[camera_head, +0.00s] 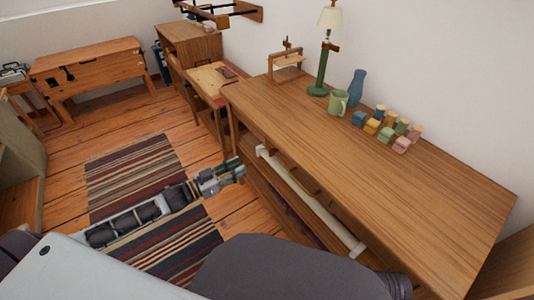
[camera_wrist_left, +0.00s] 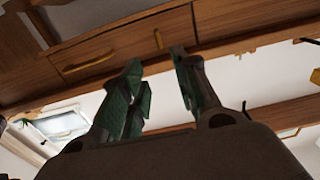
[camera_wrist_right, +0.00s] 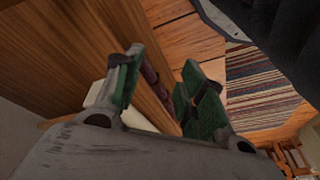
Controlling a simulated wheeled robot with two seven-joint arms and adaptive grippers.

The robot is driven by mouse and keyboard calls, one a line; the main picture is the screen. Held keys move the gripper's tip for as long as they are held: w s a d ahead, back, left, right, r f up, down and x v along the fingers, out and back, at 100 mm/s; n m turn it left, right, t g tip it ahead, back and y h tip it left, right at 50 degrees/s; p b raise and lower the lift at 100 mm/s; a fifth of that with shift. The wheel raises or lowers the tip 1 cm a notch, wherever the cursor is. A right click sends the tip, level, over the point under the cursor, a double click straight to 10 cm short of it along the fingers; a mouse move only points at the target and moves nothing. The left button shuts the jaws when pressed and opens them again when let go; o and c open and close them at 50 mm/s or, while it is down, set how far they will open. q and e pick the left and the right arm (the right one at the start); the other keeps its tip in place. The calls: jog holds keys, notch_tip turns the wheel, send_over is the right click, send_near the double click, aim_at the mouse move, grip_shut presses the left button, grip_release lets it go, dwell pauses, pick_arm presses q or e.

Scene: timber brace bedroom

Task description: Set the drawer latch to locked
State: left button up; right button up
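In the left wrist view a wooden drawer front (camera_wrist_left: 115,45) carries a curved brass handle (camera_wrist_left: 88,63). A small upright brass piece (camera_wrist_left: 158,39), which looks like the latch, sits right of the handle. Whether it is locked I cannot tell. My left gripper (camera_wrist_left: 155,62) is open and empty, its green-padded fingertips just short of the drawer front and apart from the latch. In the head view my left gripper (camera_head: 238,170) is beside the desk's front edge. My right gripper (camera_wrist_right: 163,62) is open and empty beside wood furniture; it does not show in the head view.
The long desk (camera_head: 400,205) holds a lamp (camera_head: 321,75), green mug (camera_head: 338,103), blue vase (camera_head: 356,86) and several coloured blocks (camera_head: 385,134). A white rail (camera_head: 310,205) runs below its front edge. A striped rug (camera_head: 125,175) lies on open floor at left.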

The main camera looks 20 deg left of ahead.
pick_arm(q)
jog(key=shift+x, duration=1.2)
jog(key=b, duration=0.3)
send_near(273, 152)
jog(key=shift+x, duration=1.4)
jog(key=x, duration=0.4)
jog(key=shift+w+r+b, duration=0.2)
jog(key=shift+w+b, duration=0.15)
jog(key=shift+w, duration=0.1)
pick_arm(e)
jog(key=shift+w+a+r+t+y, duration=0.2)
jog(key=shift+a+r+t+y, duration=0.15)
jog(key=shift+a+t, duration=0.35)
pick_arm(q)
jog(key=shift+c, duration=0.3)
pick_arm(e)
jog(key=shift+r, duration=0.1)
pick_arm(q)
grip_shut()
